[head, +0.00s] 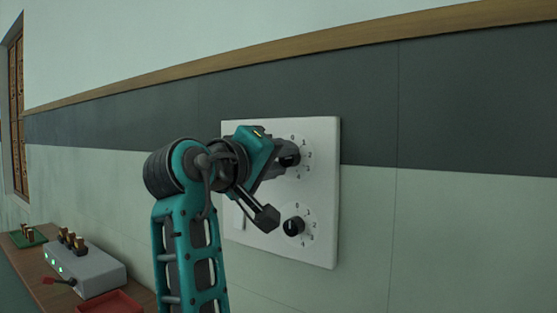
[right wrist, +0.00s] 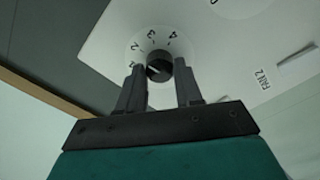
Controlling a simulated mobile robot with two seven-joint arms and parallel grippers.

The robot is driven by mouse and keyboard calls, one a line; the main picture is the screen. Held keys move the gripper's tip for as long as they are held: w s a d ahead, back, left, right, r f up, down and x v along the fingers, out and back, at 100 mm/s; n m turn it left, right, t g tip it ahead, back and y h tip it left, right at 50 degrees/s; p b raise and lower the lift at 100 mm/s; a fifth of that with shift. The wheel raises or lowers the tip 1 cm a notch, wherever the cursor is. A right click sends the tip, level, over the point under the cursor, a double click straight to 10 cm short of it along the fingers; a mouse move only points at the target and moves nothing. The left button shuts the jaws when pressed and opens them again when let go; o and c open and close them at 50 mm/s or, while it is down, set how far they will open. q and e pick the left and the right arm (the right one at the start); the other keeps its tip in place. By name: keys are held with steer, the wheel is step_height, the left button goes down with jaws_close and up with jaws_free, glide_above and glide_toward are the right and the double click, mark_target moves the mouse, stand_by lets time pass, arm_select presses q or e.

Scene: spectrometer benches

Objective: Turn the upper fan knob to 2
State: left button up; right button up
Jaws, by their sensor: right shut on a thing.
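A white wall panel (head: 322,200) carries two black knobs with number dials. The upper knob (head: 291,158) has numbers around it, with 2 to its right. My right gripper (head: 282,157) is at the upper knob and shut on it. In the right wrist view the black knob (right wrist: 159,66) sits between the tips of my two fingers (right wrist: 159,78), with 2, 3 and 4 readable on its dial. A pale mark shows on the knob face, but I cannot tell exactly which number it points to. My left gripper is not in view.
The lower knob (head: 294,227) is on the same panel, below my right gripper. A "FAN 2" label (right wrist: 262,80) shows in the right wrist view. A bench (head: 58,291) at the lower left holds a grey box (head: 90,272) and a red tray (head: 112,303).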

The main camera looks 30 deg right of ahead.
stand_by(0.3)
steer(key=o, duration=1)
steer(key=shift+o, duration=0.2)
steer(key=b+v, duration=0.1)
steer(key=v, duration=1.2)
